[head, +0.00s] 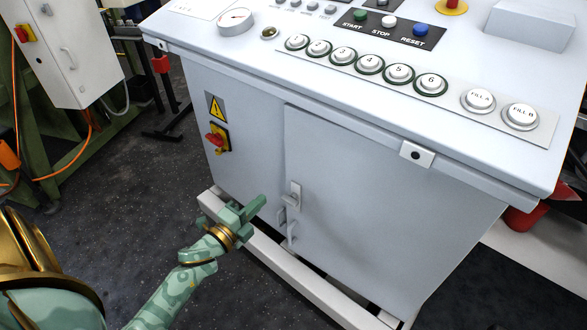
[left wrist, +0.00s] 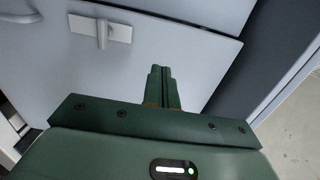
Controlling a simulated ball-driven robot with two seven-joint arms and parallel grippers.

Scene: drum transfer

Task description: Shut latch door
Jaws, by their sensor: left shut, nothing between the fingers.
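The grey latch door (head: 370,200) is on the front of the control cabinet and looks nearly flush with it; I cannot tell if it is latched. Its latch handle (head: 294,196) is at the door's left edge, with small fittings just below. In the left wrist view the latch handle (left wrist: 101,33) sits on its pale plate, left of the fingers. My left gripper (head: 259,204) is shut and empty, in front of the cabinet just left of the latch. Its closed fingers (left wrist: 160,80) also show in the left wrist view, apart from the latch handle. My right gripper is not in view.
The cabinet's sloped top carries a row of numbered buttons (head: 370,63) and overhangs the door. A red-and-yellow switch (head: 217,139) sticks out left of the door. A white base rail (head: 270,255) runs below. Dark floor (head: 120,200) is open to the left.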

